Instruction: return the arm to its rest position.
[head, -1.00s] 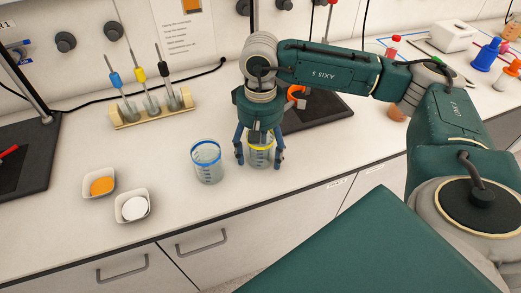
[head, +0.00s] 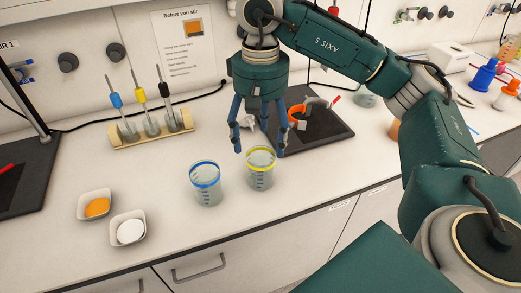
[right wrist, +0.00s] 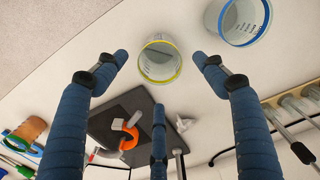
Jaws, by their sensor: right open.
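My right arm reaches in from the right in the head view. My right gripper (head: 259,150) is open and empty, its fingers pointing down above and just behind the yellow-rimmed beaker (head: 261,172). In the right wrist view the open fingers (right wrist: 160,95) are spread, and the yellow-rimmed beaker (right wrist: 159,60) stands apart from them on the counter. The blue-rimmed beaker (head: 206,185) stands upright to its left in the head view. My left gripper is not in view.
A rack (head: 150,131) with several colour-topped tools stands at the back left. Two small bowls, orange-filled (head: 97,207) and white-filled (head: 130,231), sit at the front left. A dark stand base (head: 318,124) with an orange-ringed clamp is behind the gripper. The counter's front middle is clear.

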